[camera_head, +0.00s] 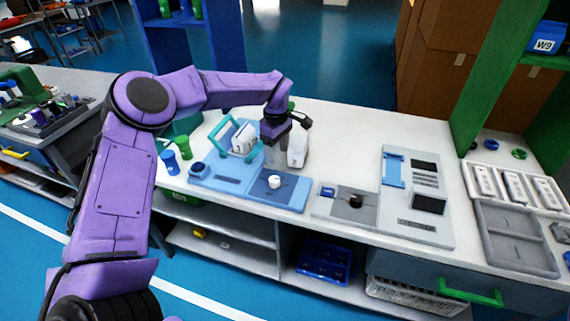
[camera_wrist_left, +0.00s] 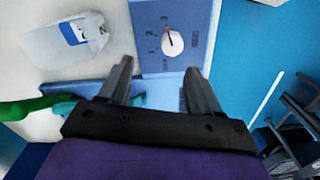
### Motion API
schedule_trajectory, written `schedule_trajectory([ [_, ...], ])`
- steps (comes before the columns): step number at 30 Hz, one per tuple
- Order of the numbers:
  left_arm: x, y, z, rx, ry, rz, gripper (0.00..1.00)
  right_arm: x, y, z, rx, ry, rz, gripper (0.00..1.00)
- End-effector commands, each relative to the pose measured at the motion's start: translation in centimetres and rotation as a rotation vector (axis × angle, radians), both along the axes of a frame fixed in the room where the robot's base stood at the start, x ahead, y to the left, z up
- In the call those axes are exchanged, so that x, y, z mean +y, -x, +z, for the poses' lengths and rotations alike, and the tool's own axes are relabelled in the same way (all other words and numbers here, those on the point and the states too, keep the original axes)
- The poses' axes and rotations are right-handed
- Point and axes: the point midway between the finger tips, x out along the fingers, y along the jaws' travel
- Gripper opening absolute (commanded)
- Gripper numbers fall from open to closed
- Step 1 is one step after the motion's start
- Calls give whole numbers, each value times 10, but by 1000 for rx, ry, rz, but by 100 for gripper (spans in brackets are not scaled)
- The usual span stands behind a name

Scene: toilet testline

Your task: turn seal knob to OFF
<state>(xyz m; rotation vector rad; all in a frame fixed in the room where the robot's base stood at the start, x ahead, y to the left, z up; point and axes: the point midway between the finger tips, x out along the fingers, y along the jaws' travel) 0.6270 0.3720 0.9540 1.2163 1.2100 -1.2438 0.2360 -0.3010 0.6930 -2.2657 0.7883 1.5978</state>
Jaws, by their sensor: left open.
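A white knob (camera_head: 275,182) sits on a dark square of the blue panel (camera_head: 217,176) at the left of the bench. In the left wrist view the white knob (camera_wrist_left: 172,43) has a red mark at its upper edge, with small numerals beside it; I cannot read an OFF label. My left gripper (camera_head: 274,158) hangs above and just behind the knob, apart from it. Its two fingers (camera_wrist_left: 158,70) are open and empty, and the knob shows beyond the gap between them. A dark knob (camera_head: 356,200) stands on the grey panel to the right. My right gripper is not in view.
A white container (camera_head: 298,147) stands close behind my left gripper. A teal-handled rack (camera_head: 221,130) stands to its left, with blue and green cups (camera_head: 169,162) further left. A grey device (camera_head: 418,197) and a tray (camera_head: 513,236) are at the right.

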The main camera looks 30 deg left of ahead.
Motion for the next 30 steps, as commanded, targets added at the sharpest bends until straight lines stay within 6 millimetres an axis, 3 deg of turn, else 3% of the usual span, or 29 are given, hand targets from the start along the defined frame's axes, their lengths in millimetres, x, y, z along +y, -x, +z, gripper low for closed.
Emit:
schedule_trajectory([
  [7, -1, 15, -40, -11, 4, -1, 64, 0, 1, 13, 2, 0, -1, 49],
  [15, 0, 3, -94, 2, -2, 0, 64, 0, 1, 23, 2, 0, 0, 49],
  [25, 0, 0, -104, 5, -2, 0, 64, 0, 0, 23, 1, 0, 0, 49],
  [30, 0, 1, -104, 6, -2, 0, 8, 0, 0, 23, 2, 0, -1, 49],
])
